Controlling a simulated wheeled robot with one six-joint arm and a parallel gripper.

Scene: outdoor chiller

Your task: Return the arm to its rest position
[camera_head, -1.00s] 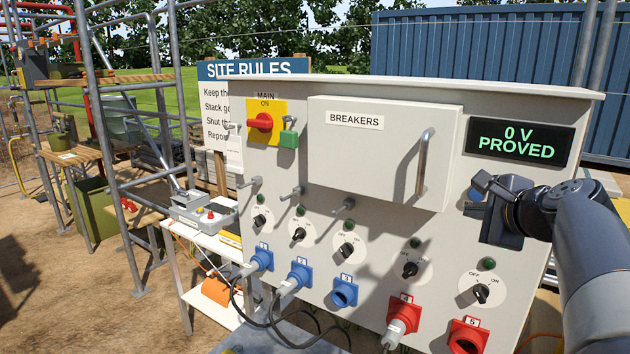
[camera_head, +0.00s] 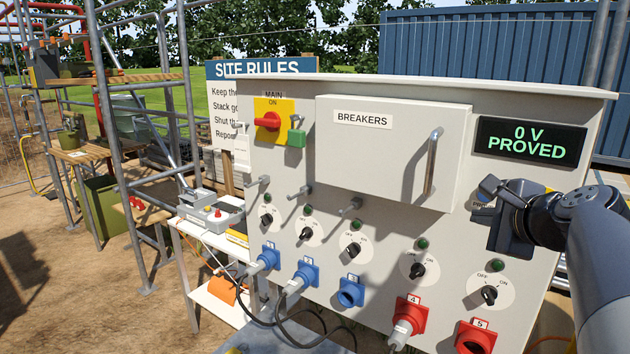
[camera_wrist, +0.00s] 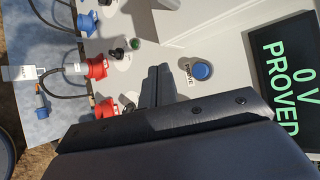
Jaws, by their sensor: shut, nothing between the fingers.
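My gripper (camera_head: 484,201) is on the right side of the head view, at the end of my arm, in front of the grey panel (camera_head: 270,210) below the "0 V PROVED" display (camera_head: 529,142). In the wrist view its two dark fingers (camera_wrist: 158,76) lie together with nothing between them. A blue round button (camera_wrist: 202,71) labelled "PROVE" is beside the fingers, apart from them in the picture. In the head view my gripper largely covers that button. The exact gap between the fingers and the panel cannot be told.
The panel carries a closed breakers cover with a handle (camera_head: 433,161), a red main switch (camera_head: 267,121), several black knobs, and blue and red sockets (camera_head: 475,337). Some sockets have plugs and hanging cables. Scaffolding (camera_head: 140,150) and a small table (camera_head: 205,285) stand left.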

